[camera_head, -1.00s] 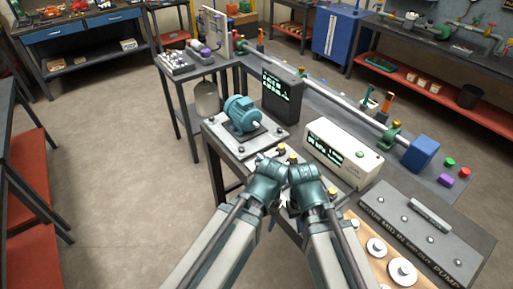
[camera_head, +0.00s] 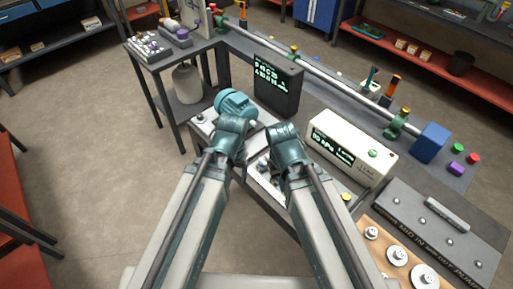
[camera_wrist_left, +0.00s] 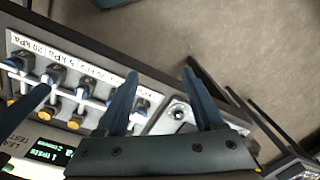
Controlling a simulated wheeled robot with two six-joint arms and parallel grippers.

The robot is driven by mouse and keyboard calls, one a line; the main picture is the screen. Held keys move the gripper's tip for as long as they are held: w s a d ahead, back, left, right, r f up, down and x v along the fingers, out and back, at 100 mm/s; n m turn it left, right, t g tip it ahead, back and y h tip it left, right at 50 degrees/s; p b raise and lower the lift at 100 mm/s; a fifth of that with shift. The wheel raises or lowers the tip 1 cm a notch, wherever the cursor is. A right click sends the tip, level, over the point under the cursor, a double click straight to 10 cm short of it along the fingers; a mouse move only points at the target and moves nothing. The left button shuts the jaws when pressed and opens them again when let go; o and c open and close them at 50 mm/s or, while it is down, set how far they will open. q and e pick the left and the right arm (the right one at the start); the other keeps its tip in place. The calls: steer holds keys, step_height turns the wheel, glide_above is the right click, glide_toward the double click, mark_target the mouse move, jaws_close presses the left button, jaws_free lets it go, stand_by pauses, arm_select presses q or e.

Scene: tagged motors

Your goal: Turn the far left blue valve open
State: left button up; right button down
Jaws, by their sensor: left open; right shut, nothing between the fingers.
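In the left wrist view a row of blue valves runs along a white panel (camera_wrist_left: 90,122) with kPa labels. The valve nearest the motor-plate end, the far left blue valve (camera_wrist_left: 142,103), is partly hidden by a finger of my left gripper (camera_wrist_left: 160,72). That gripper is open above this end of the panel; I cannot tell whether it touches the valve. My right gripper (camera_wrist_left: 40,100) is shut and empty, over the other valves at the left of that view. In the head view my wrists hide most of the panel.
A teal motor (camera_head: 236,104) sits on its plate behind my left wrist. A dark display box (camera_head: 278,85) and a white tester (camera_head: 350,148) stand behind and right of the panel. Yellow knobs (camera_wrist_left: 73,122) lie along the panel. Open floor (camera_head: 110,170) is at the left.

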arm_select(q)
steer(key=w+a+r+n+p, duration=0.1)
steer(key=w+a+r+n, duration=0.1)
steer(key=w, duration=0.2)
steer(key=n+p, duration=0.1)
steer(key=n, duration=0.6)
glide_above(262, 161)
steer(key=shift+h, duration=0.3)
step_height(262, 161, down, 13)
steer(key=b, duration=1.3)
steer(key=shift+s+d+f+b, duration=0.1)
steer(key=shift+b, duration=0.25)
arm_select(e)
steer(key=f, duration=1.1)
steer(key=shift+w+a+f, duration=0.1)
steer(key=shift+w+a, duration=0.1)
steer(key=shift+w, duration=0.15)
arm_select(q)
jaws_close()
